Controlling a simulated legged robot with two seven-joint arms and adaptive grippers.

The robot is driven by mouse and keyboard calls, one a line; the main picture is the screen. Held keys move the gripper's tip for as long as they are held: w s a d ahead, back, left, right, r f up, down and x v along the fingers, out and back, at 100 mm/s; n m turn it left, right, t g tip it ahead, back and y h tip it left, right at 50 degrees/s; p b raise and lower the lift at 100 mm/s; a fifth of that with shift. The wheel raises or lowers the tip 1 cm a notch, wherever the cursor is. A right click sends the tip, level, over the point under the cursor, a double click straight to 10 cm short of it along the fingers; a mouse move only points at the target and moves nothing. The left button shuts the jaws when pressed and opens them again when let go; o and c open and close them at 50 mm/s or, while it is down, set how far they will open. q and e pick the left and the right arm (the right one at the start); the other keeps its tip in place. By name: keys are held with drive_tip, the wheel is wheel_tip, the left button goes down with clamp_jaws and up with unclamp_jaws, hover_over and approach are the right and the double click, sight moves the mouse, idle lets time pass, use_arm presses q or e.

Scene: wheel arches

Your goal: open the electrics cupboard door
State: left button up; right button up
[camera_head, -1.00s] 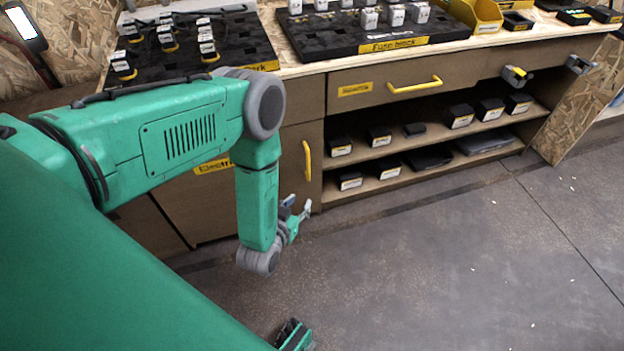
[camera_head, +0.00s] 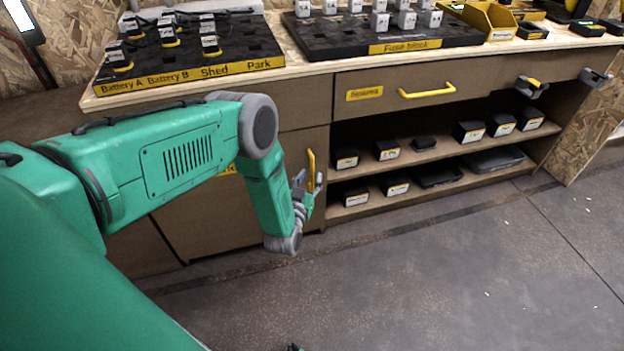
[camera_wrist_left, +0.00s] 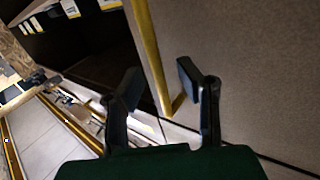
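The electrics cupboard door (camera_head: 205,215) is the brown panel below the worktop, partly hidden behind my left arm. It looks closed. Its label is mostly covered by the arm. The yellow upright door handle (camera_head: 311,168) is at the door's right edge. My left gripper (camera_head: 308,184) is at the handle's lower part. In the left wrist view my left gripper (camera_wrist_left: 160,82) has its two dark fingers apart, and the handle (camera_wrist_left: 150,50) runs between them in the picture. I cannot tell whether they touch it. A small dark tip at the bottom edge is probably my right gripper (camera_head: 292,347).
A drawer with a yellow handle (camera_head: 428,90) is to the right of the door, above open shelves (camera_head: 400,160) with several black boxes. The worktop holds a labelled black board (camera_head: 190,60) and a fuse block board (camera_head: 385,40). The floor in front is clear.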

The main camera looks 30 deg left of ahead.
use_arm(q)
drive_tip(key=shift+x, duration=0.8)
drive_tip(key=shift+w, duration=0.1)
clamp_jaws()
